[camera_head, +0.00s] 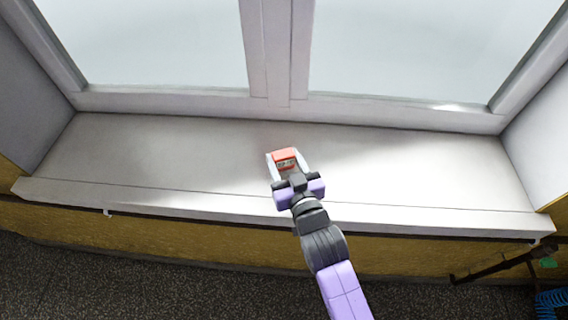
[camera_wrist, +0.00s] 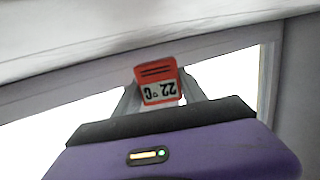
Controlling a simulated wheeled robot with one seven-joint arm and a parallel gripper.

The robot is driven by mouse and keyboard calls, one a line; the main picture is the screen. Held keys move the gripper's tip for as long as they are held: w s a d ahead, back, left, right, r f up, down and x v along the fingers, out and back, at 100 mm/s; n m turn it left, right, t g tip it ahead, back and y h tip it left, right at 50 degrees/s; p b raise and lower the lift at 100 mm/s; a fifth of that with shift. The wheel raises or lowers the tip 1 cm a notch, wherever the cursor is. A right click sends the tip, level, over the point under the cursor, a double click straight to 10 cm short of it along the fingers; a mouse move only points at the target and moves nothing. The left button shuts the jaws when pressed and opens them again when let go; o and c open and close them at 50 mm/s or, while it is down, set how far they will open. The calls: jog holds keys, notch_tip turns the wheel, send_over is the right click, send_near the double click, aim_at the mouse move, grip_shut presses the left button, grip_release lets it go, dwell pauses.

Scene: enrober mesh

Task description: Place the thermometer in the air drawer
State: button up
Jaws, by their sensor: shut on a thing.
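The thermometer (camera_head: 285,159) is a small red block with a pale display. In the wrist view the thermometer (camera_wrist: 158,84) shows "22°C" upside down, between the two fingers. My gripper (camera_head: 286,162) is shut on it, over the middle of the window sill. My gripper also shows in the wrist view (camera_wrist: 160,90), with a finger on each side of the thermometer. I cannot tell whether the thermometer touches the sill or is held just above it. No air drawer is in view.
The pale window sill (camera_head: 150,160) is otherwise bare on both sides. A window with a white frame (camera_head: 277,60) stands behind it. Side walls close both ends. A dark bracket (camera_head: 495,268) and a blue coiled thing (camera_head: 551,302) show at lower right.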

jog(key=shift+f, duration=1.2)
jog(key=shift+f, duration=0.2)
jog(key=o, duration=1.4)
jog(key=shift+r, duration=0.1)
jog(key=shift+c, duration=0.2)
jog(key=shift+r, duration=0.2)
jog(key=shift+s+d+f, duration=0.1)
jog(key=shift+s+d, duration=0.05)
jog(key=shift+s, duration=0.15)
jog(key=b+v, duration=0.1)
jog(key=v, duration=1)
jog(key=shift+s, duration=0.2)
